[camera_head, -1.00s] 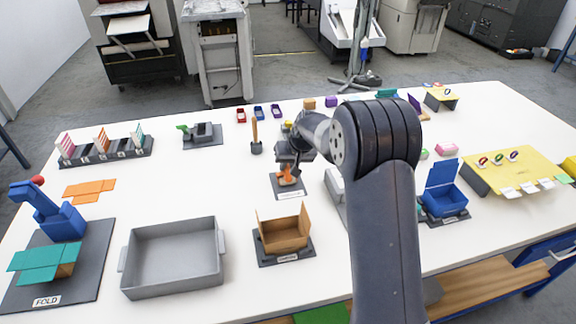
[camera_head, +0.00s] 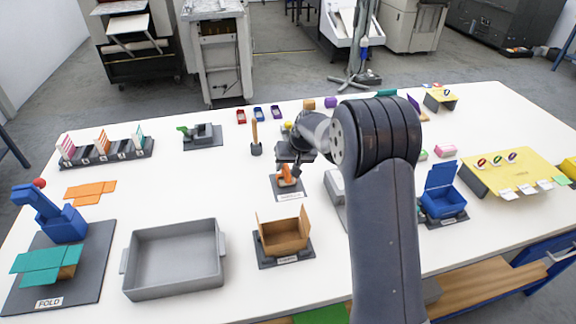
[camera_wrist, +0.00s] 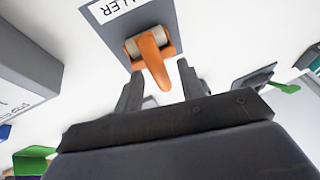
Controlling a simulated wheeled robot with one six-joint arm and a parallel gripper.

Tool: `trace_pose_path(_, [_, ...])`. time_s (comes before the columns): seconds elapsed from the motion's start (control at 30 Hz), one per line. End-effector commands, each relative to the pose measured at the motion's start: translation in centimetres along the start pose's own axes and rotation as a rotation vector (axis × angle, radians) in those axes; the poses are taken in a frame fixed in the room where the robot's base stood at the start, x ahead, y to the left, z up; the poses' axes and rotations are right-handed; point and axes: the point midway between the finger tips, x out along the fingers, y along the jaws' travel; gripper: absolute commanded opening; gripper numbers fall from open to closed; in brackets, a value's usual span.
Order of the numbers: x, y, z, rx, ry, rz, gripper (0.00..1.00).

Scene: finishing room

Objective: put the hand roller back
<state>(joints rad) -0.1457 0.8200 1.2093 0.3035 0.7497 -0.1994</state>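The hand roller (camera_head: 286,178) has an orange handle and a pale roller. It rests on a small dark base (camera_head: 277,192) with a white label in the head view. In the wrist view the hand roller (camera_wrist: 150,55) sits on the grey base (camera_wrist: 165,14), whose label ends in "LLER". My gripper (camera_head: 295,170) is low, just above and beside the roller. In the wrist view my gripper (camera_wrist: 160,82) is open, with its fingers apart on either side of the handle's end. I see gaps between handle and fingers.
An open cardboard box (camera_head: 284,236) and a grey tray (camera_head: 174,258) stand nearer the front. A tool with an upright wooden handle (camera_head: 255,138) stands to the left. A blue box (camera_head: 443,198) is at right. White table (camera_head: 215,170) is clear left of the roller.

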Motion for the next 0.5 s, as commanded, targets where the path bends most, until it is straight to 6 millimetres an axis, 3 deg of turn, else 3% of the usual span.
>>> trace_pose_path(0.3, [-6.9, 0.1, -0.1, 0.0, 0.01, 0.001, 0.38])
trace_pose_path(0.5, [-10.3, 0.0, -0.1, -0.001, 0.008, 0.0, 0.38])
